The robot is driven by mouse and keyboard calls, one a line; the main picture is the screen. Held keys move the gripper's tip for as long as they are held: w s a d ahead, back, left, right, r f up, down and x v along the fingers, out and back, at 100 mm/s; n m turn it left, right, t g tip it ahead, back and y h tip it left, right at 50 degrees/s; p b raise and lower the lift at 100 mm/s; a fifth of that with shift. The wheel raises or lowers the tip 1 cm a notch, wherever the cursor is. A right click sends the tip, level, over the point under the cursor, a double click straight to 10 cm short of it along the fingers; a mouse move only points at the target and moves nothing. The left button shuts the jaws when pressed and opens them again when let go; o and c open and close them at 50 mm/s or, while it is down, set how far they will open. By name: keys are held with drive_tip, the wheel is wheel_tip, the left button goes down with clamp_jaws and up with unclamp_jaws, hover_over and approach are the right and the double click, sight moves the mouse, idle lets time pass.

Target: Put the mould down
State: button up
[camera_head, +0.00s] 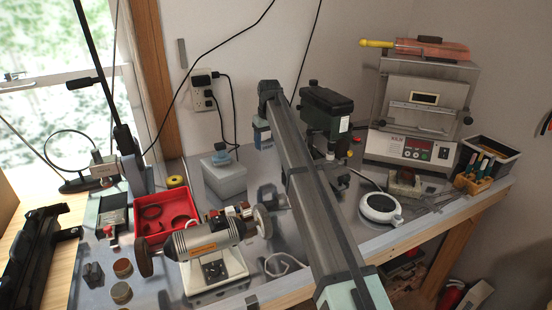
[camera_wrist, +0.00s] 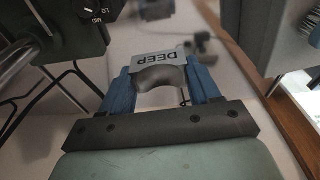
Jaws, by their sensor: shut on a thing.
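My gripper (camera_wrist: 160,85) has blue fingers, which are shut on a grey block (camera_wrist: 155,63) lettered "DEEP", with a curved, hollowed near side. I take this block to be the mould. In the head view my gripper (camera_head: 262,135) is at the far end of my arm, in front of the back wall and above the rear of the metal bench (camera_head: 330,235). The mould cannot be made out clearly there. Whether it touches anything below cannot be told.
A dark green machine (camera_head: 328,108) stands close right of my gripper. A pale box with a blue top (camera_head: 225,178) is to its left. A bench polisher (camera_head: 208,245), red tray (camera_head: 166,213), white round device (camera_head: 381,207) and kiln (camera_head: 420,110) crowd the bench. Cables hang behind.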

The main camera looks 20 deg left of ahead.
drive_tip(key=s+d+r+m+h, duration=0.1)
drive_tip(key=s+d+r+m, duration=0.35)
drive_tip(key=d+r, duration=0.7)
drive_tip(key=s+d+r+m, duration=0.4)
drive_tip(key=s+d+r, duration=0.2)
drive_tip(key=d+r, duration=0.5)
drive_tip(key=s+d+f+m+h, duration=0.1)
drive_tip(key=s+d+f+m, duration=0.15)
drive_tip(key=d+f, duration=1.15)
drive_tip(key=s+d+f+m, duration=0.2)
drive_tip(key=s+d+f, duration=0.2)
drive_tip(key=d+f, duration=1)
drive_tip(key=s+a+r+n+y, duration=0.1)
drive_tip(key=s+a+r+n, duration=0.15)
drive_tip(key=a+n, duration=0.45)
drive_tip(key=s+a+r+n+y, duration=0.1)
drive_tip(key=s+a+r+n, duration=0.1)
drive_tip(key=a+r+n, duration=0.45)
drive_tip(key=shift+m, duration=0.65)
drive_tip(key=shift+w+a+f, duration=0.1)
drive_tip(key=shift+a+f, duration=0.2)
drive_tip(key=shift+f, duration=1.75)
drive_tip(key=shift+a+f, duration=0.25)
drive_tip(key=shift+f, duration=1.8)
drive_tip(key=shift+w+a+f, duration=0.1)
drive_tip(key=shift+a+f, duration=0.2)
drive_tip(key=shift+f, duration=1.75)
